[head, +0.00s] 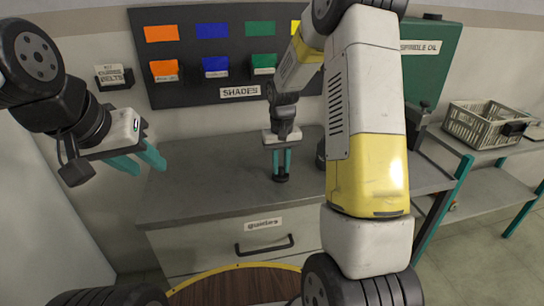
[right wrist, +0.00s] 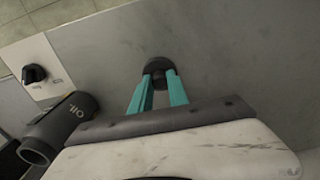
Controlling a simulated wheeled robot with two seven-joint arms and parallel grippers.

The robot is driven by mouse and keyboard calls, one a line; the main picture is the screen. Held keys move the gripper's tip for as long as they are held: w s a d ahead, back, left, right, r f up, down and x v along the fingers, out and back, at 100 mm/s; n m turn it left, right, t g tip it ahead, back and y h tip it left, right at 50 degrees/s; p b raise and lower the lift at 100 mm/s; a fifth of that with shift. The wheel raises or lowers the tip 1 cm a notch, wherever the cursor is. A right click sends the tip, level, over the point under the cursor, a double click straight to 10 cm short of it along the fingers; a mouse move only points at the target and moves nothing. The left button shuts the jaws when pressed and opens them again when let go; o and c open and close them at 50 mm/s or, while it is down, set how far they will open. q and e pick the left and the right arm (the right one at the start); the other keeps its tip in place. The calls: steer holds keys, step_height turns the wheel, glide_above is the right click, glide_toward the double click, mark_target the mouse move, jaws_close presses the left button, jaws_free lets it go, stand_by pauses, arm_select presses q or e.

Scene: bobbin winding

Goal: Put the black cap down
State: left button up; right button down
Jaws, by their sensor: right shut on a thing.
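The black cap (head: 281,178) is between the teal fingertips of my right gripper (head: 281,164), which is shut on it. The gripper points straight down over the grey countertop (head: 215,185), and the cap is at or very near the surface; I cannot tell if it touches. In the right wrist view the round dark cap (right wrist: 158,66) shows at the tips of the gripper (right wrist: 160,84). My left gripper (head: 145,163) is empty, its teal fingers apart, near the counter's left end.
A dark cylinder marked OIL (right wrist: 62,128) stands beside my right gripper. A black knob (right wrist: 34,74) sits on a pale plate. The shades board (head: 215,92) hangs behind. A grey crate (head: 485,122) is on the right-hand table. The counter's left part is clear.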

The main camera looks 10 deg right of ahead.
mark_target(281, 168)
steer(key=c, duration=1.3)
jaws_free()
step_height(281, 168, up, 12)
steer(key=s+r+t+y, duration=0.1)
steer(key=s+r+t, duration=0.2)
steer(key=s+r, duration=0.65)
steer(key=s+t, duration=0.1)
steer(key=s, duration=0.4)
steer(key=s+a+t, duration=0.1)
steer(key=s, duration=0.4)
steer(key=s+a+t+y, duration=0.1)
steer(key=s, duration=0.3)
steer(key=shift+s+a+r, duration=0.1)
steer(key=shift+s+r, duration=0.2)
steer(key=shift+s, duration=0.1)
